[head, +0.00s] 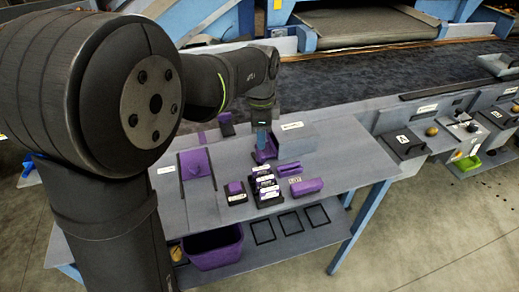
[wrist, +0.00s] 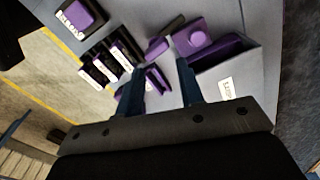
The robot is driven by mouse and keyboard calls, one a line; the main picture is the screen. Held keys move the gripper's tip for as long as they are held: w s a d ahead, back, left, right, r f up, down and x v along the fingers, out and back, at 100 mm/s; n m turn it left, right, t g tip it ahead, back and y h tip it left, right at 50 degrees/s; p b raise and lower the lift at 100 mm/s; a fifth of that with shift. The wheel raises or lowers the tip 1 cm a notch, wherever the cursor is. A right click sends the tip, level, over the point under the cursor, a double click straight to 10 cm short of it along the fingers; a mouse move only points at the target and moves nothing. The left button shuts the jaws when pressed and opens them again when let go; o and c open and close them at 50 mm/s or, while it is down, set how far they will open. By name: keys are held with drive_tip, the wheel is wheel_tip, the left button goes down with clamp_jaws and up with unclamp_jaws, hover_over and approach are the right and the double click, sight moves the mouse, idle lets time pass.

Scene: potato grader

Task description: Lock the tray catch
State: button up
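My gripper (head: 264,143) points down over the grey bench beside a grey box (head: 295,136) with a white label. In the wrist view its two blue fingers (wrist: 158,66) are spread apart, with a clear gap and nothing visibly held. A purple piece with a round knob (wrist: 200,36) sits at the box's edge, just beyond the right finger; in the head view a purple part (head: 265,153) shows by the fingertips. I cannot tell for sure which purple part is the tray catch. The grey box (wrist: 245,62) also shows in the wrist view, with purple inside.
A labelled black rack (head: 265,190), a slotted purple piece (head: 289,168) and a purple block (head: 306,187) stand close in front. A purple plate (head: 196,163) lies to the left. A purple bin (head: 214,250) is below. The bench's right end is clear.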

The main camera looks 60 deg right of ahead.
wheel_tip(320, 180, up, 5)
drive_tip(key=n, duration=1)
wheel_tip(320, 180, up, 6)
drive_tip(key=n, duration=1.3)
hover_over(260, 153)
wheel_tip(260, 153, down, 17)
drive_tip(key=shift+d, duration=0.1)
